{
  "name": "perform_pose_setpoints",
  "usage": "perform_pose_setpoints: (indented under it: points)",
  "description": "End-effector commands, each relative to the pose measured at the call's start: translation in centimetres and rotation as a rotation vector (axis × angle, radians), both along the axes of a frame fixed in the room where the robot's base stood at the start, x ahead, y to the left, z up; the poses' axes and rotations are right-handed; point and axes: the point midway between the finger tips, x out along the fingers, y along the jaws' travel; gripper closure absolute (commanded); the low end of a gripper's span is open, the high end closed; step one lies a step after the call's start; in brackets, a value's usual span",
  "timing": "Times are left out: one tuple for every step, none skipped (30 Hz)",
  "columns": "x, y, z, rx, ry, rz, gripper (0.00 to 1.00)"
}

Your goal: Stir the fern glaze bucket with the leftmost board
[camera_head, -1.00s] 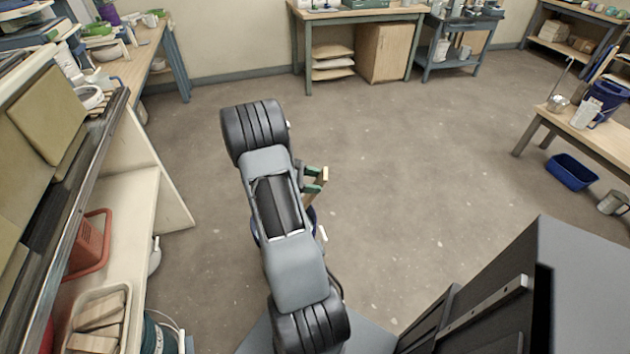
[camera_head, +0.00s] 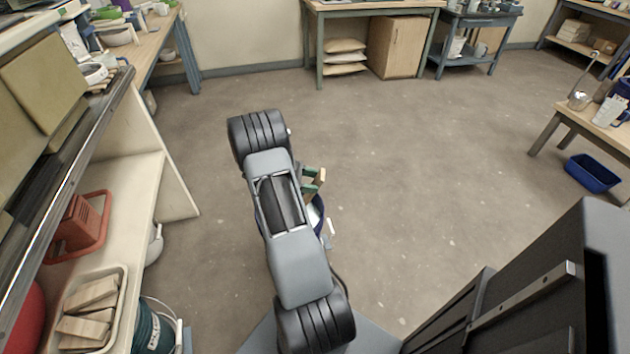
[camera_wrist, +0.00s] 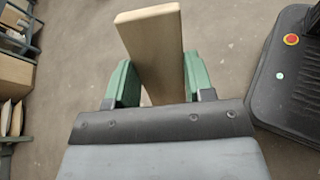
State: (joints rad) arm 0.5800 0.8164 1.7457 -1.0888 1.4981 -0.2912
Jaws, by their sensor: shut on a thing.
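My gripper (camera_head: 313,182) has green fingers and is shut on a pale wooden board (camera_wrist: 150,45). In the wrist view the flat board stands between the two fingers (camera_wrist: 158,80). In the head view my arm hides most of the board. A blue bucket (camera_head: 317,212) shows partly behind my arm; whether the board touches it cannot be told. A dark green bucket (camera_head: 155,332) with a wire handle and a white label stands at the lower left, cut by the frame edge. Its label is not readable, so I cannot tell which is the fern glaze.
A shelf unit at left holds a red container (camera_head: 75,225) and a tray of wooden blocks (camera_head: 93,312). A wooden bench (camera_head: 575,118) and a blue basin (camera_head: 592,173) stand at right. The middle floor is open. A dark cabinet-like body fills the lower right.

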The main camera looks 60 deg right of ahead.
Motion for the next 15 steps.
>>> perform_pose_setpoints:
  points:
    - [0.2,0.0,-0.9,0.000,0.000,0.000,0.85]
    - [0.4,0.0,-1.2,-0.001,-0.001,0.000,0.85]
    - [0.5,0.0,-1.6,-0.001,-0.001,0.000,0.85]
    - [0.6,-0.1,-1.9,-0.001,-0.001,0.000,0.85]
    - [0.8,-0.1,-2.2,-0.001,-0.001,0.000,0.85]
    - [0.9,-0.1,-2.5,-0.001,-0.001,0.000,0.85]
    - [1.1,-0.1,-2.8,-0.001,-0.001,0.000,0.85]
    - [1.2,-0.1,-3.1,-0.001,-0.001,0.001,0.85]
    - [1.3,-0.1,-3.5,-0.002,0.000,0.000,0.85]
    - [1.5,-0.1,-3.8,-0.002,0.000,0.000,0.85]
    - [1.6,-0.1,-4.1,-0.002,0.000,0.000,0.85]
    - [1.8,-0.1,-4.5,-0.002,0.000,0.000,0.85]
    - [1.9,-0.1,-4.8,-0.002,0.000,0.000,0.85]
    - [2.0,-0.1,-5.1,-0.002,0.000,0.000,0.85]
    - [2.2,-0.1,-5.4,-0.002,0.000,0.000,0.85]
